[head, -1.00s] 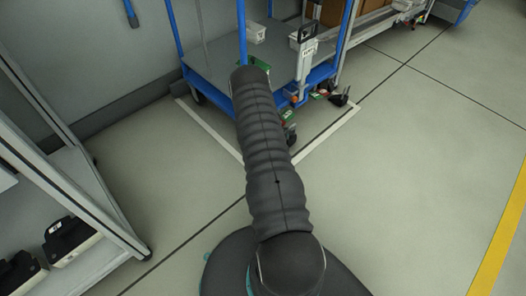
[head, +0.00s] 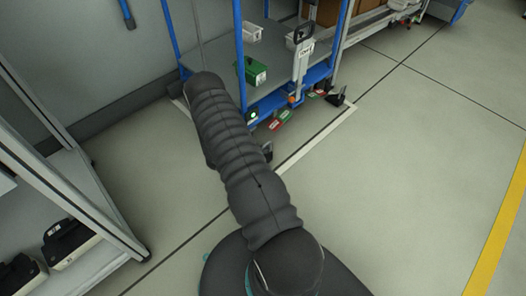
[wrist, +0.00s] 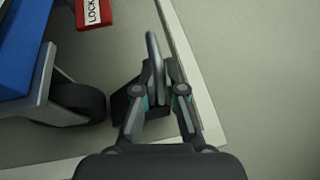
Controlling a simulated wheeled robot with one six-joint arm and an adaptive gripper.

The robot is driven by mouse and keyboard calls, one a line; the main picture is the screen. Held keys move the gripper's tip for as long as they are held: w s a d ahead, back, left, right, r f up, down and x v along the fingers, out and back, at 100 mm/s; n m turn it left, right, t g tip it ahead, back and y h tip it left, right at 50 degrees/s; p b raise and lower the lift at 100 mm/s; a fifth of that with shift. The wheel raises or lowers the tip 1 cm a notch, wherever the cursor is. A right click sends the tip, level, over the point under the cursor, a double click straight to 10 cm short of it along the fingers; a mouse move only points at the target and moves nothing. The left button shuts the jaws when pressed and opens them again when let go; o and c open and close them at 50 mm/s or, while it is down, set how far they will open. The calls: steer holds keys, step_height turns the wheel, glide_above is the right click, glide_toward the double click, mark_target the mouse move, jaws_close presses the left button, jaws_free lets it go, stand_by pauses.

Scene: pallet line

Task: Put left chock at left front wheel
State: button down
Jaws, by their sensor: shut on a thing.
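In the wrist view my gripper (wrist: 158,85) is shut on the grey upright handle of a black chock (wrist: 128,103). The chock is low, at the floor, just right of a dark cart wheel (wrist: 82,101). Only a very narrow gap, if any, shows between them; I cannot tell if they touch. The blue cart (head: 318,76) stands at the back in the head view. My arm hides its near corner and most of the gripper there. Another black chock-like piece (head: 338,97) sits at the cart's right end.
A white floor line (head: 310,143) borders the cart; its corner is close to the chock in the wrist view. A red lock tag (wrist: 92,11) hangs near the wheel. A grey rack (head: 75,195) stands left. The floor at right is clear.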

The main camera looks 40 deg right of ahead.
steer(key=shift+s+d+f, duration=0.1)
steer(key=shift+f, duration=0.4)
steer(key=shift+f, duration=0.15)
steer(key=c, duration=1.3)
jaws_free()
steer(key=shift+o, duration=0.2)
